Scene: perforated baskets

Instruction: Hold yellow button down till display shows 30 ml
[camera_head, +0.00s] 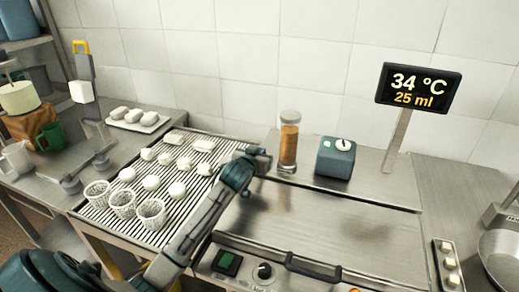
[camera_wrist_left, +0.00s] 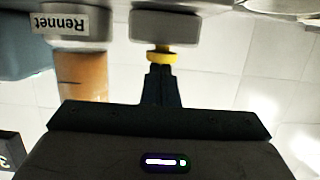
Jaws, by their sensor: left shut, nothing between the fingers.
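The display (camera_head: 417,88) stands on a post and reads 34 °C and 25 ml. The Rennet dispenser (camera_head: 289,142) is an upright clear cylinder holding amber liquid. In the left wrist view, which is upside down, its Rennet label (camera_wrist_left: 62,24) and amber body (camera_wrist_left: 82,76) show. The yellow button (camera_wrist_left: 162,56) sits on a grey block beside the cylinder; in the head view it is hidden. My left gripper (camera_head: 264,157) is shut and empty, its tips (camera_wrist_left: 160,72) at the button. I cannot tell how far the button is pressed. My right gripper is out of view.
A teal box (camera_head: 336,157) with a white knob stands right of the dispenser. A slatted draining tray (camera_head: 112,224) with perforated baskets (camera_head: 151,213) and white pieces lies to the left. A steel pan (camera_head: 500,262) is at far right. The steel vat lid (camera_head: 330,228) in front is clear.

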